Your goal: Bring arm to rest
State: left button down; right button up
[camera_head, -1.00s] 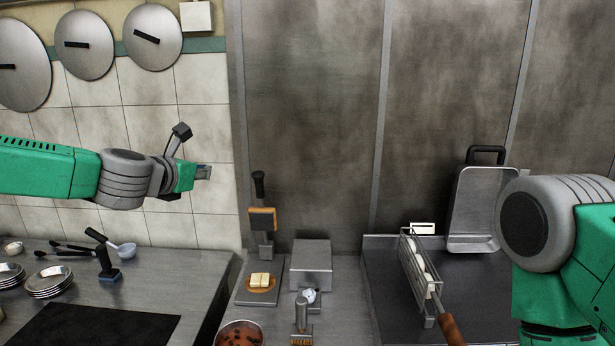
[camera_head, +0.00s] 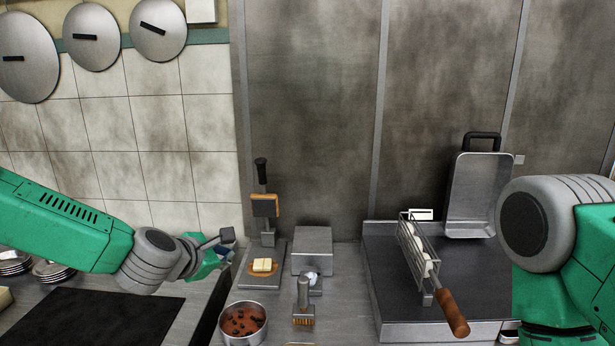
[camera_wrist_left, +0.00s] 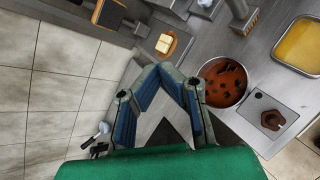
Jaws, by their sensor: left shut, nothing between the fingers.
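My left arm comes in from the left in the head view, and its gripper (camera_head: 222,256) hangs over the steel counter near its right edge. In the left wrist view the two blue-padded fingers (camera_wrist_left: 160,68) meet at their tips, shut and empty. The gripper is apart from the pot and from the butter board. My right arm stands at the right edge of the head view; its gripper is out of the picture.
A pot of red sauce (camera_head: 243,322) and butter (camera_head: 262,265) on a board are right of the left gripper. A wire basket with a wooden handle (camera_head: 452,312) rests on the dark griddle (camera_head: 385,270). A dark plate (camera_head: 90,325) lies on the left counter.

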pick_arm(q)
jog(key=s+f+m+g+b, duration=0.1)
jog(key=s+f+m, duration=0.1)
jog(key=f, duration=0.4)
jog(key=s+f+m+g+b, duration=0.1)
jog(key=s+f+m, duration=0.1)
jog(key=s+f, duration=0.3)
jog(key=s+d+f+m+g+b, duration=0.1)
jog(key=s+f+m, duration=0.2)
jog(key=f, duration=0.4)
jog(key=shift+s+f+b, duration=0.15)
jog(key=shift+b, duration=0.15)
jog(key=s+a+f+m+g+y+b, duration=0.1)
jog(key=s+a+f+m+g+b, duration=0.1)
jog(key=s+f+m, duration=0.4)
jog(key=s+a+f+m+g+y+b, duration=0.1)
jog(key=s+a+f+m+g+b, duration=0.2)
jog(key=s, duration=1.2)
jog(key=s+a+f+m+g+y+b, duration=0.1)
jog(key=s+a+f+m+g+b, duration=0.1)
jog(key=s+a+f+m+b, duration=0.2)
jog(key=s+a+f+m, duration=0.3)
jog(key=s+f+m, duration=0.1)
jog(key=s+f, duration=0.3)
notch_tip(320, 180, down, 2)
jog(key=shift+f+m+g+y, duration=0.25)
jog(key=shift+m+g+y, duration=0.05)
jog(key=shift+m+y, duration=0.1)
jog(key=shift+w, duration=0.15)
